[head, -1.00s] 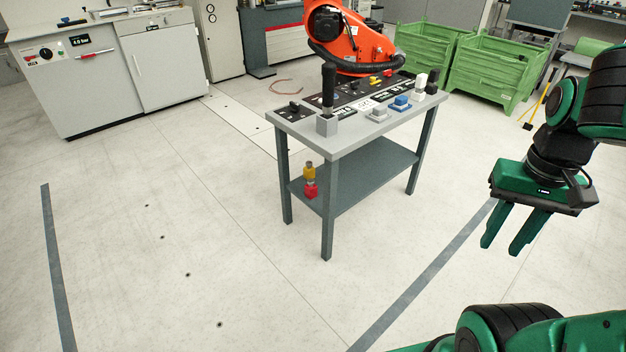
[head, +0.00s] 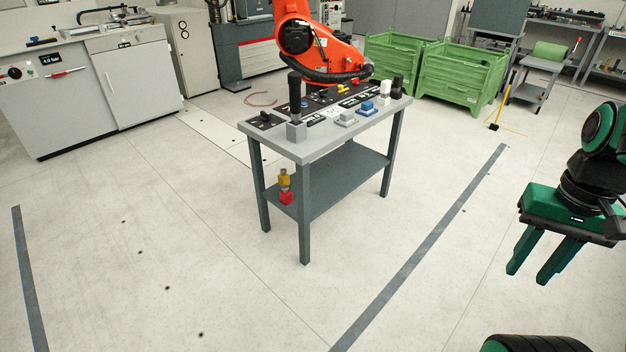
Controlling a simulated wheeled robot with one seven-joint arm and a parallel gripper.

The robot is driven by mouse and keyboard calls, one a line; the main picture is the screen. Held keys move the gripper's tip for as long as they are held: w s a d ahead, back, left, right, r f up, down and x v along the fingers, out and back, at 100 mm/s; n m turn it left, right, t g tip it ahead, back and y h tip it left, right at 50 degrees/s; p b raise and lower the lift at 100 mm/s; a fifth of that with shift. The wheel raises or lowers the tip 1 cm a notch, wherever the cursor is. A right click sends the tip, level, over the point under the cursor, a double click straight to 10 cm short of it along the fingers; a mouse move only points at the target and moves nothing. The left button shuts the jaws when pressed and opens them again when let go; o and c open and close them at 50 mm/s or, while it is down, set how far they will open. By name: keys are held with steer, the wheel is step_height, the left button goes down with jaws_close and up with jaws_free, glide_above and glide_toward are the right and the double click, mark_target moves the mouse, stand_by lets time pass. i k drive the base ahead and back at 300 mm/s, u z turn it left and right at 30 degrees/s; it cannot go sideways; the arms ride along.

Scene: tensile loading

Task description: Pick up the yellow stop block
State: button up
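A small yellow piece (head: 343,88) lies toward the back of the grey table's top, below the orange robot arm; it is too small to tell its exact shape. Another yellow piece (head: 284,178) is on the table's lower shelf at its left end, above a red block (head: 286,197). I cannot tell which of the two is the yellow stop block. My gripper (head: 529,272) hangs at the right of the head view, fingers pointing down and apart, with nothing between them. It is well to the right of the table, over bare floor.
The grey table (head: 325,145) carries a black-handled grey block (head: 296,130), a blue block (head: 367,107) and other small parts. An orange robot arm (head: 318,50) reaches over its back. Green crates (head: 460,75) stand behind. The floor in front and to the right is clear.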

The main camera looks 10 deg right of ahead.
mark_target(284, 177)
steer(key=z, duration=1.65)
steer(key=i, duration=4)
steer(key=u, duration=2.05)
